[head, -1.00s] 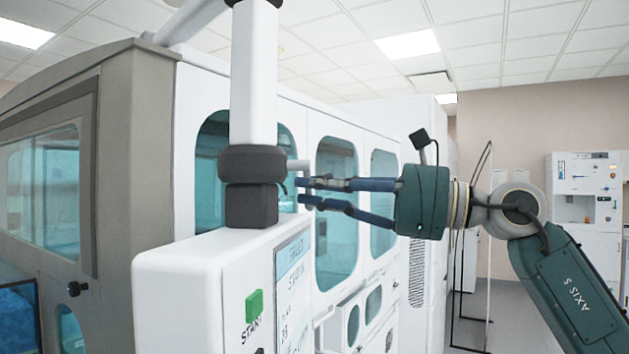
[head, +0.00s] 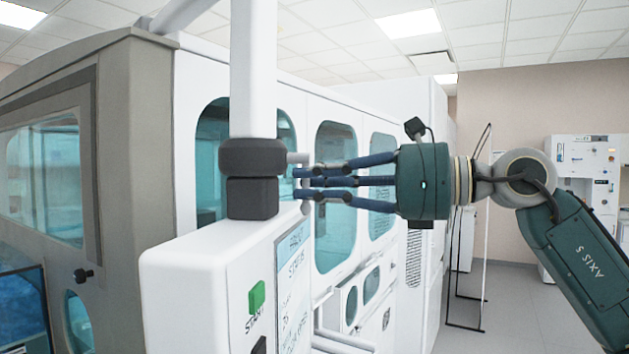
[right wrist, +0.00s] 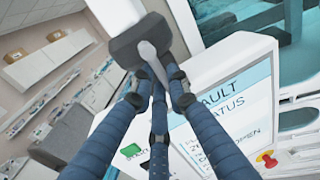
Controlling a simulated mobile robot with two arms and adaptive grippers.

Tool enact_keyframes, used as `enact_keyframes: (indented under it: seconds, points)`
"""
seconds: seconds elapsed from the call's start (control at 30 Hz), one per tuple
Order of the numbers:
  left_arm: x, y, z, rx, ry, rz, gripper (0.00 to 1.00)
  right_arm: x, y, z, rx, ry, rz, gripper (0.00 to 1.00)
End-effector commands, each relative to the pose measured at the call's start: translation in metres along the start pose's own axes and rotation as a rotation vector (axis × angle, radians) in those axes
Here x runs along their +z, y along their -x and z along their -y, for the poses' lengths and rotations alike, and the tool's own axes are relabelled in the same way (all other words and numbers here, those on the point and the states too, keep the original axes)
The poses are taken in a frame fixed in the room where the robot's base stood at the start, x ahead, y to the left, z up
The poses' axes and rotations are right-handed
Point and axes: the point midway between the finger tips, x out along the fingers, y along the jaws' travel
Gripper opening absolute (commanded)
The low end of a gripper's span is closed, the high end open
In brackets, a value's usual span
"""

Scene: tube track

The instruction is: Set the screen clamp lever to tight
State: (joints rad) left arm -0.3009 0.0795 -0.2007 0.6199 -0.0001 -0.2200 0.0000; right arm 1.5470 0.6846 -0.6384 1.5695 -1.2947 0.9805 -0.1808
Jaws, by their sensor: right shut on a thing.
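The screen clamp is a dark collar (head: 252,157) around a white post, with a dark block below it. It also shows in the right wrist view (right wrist: 126,48). Its light grey lever (head: 298,157) sticks out on the right side and bends downward. In the right wrist view the lever (right wrist: 147,50) runs from the collar in between my fingertips. My right gripper (head: 304,182) comes in from the right, its blue fingers shut on the lever just beside the clamp. The fingers hide part of the lever. My left gripper is not in view.
The white screen housing (head: 205,262) with a green START button (head: 256,297) and a status display (head: 293,280) sits right below the clamp. A large white cabinet with teal windows (head: 337,195) stands behind. Open floor (head: 505,305) lies at the right.

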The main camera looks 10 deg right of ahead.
Motion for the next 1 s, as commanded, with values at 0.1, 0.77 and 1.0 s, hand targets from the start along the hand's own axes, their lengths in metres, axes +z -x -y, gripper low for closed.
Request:
enact_keyframes:
  seconds: [0.1,0.77,1.0]
  points:
    - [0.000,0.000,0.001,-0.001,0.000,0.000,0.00,-0.001,0.000,0.001,-0.001,-0.011,-0.006,0.00]
    - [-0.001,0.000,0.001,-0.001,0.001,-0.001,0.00,-0.001,0.000,0.000,0.000,-0.011,-0.004,0.35]
    - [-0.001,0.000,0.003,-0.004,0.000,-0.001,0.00,0.000,0.015,0.001,-0.002,-0.012,-0.002,0.35]
